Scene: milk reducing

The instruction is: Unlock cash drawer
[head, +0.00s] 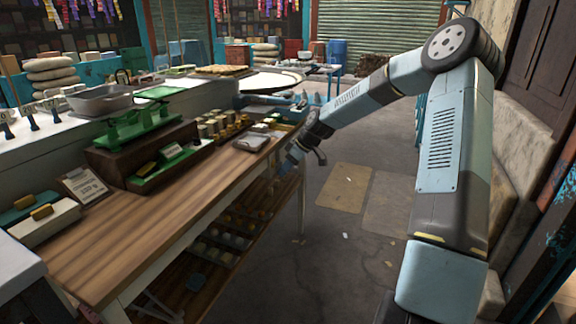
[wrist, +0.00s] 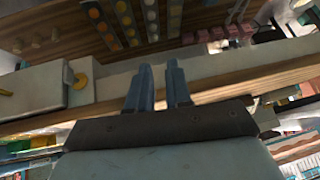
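My gripper (wrist: 160,68) shows in the wrist view as two blue-grey fingers with a narrow, empty gap between them. The fingers point at the pale front rail and wooden edge of the counter. To their left is a pale box-like part, possibly the cash drawer (wrist: 35,90), with a round yellow piece (wrist: 80,82) that may be its lock or key. I cannot tell whether it is locked. In the head view my gripper (head: 303,155) is small, beside the far right end of the wooden counter (head: 130,235). No drawer is clearly visible there.
On the counter stand a green scale (head: 137,120), a grey tray (head: 251,143) and a small sign (head: 83,185). A lower shelf (head: 225,245) holds several small items. The floor (head: 345,240) right of the counter is mostly clear.

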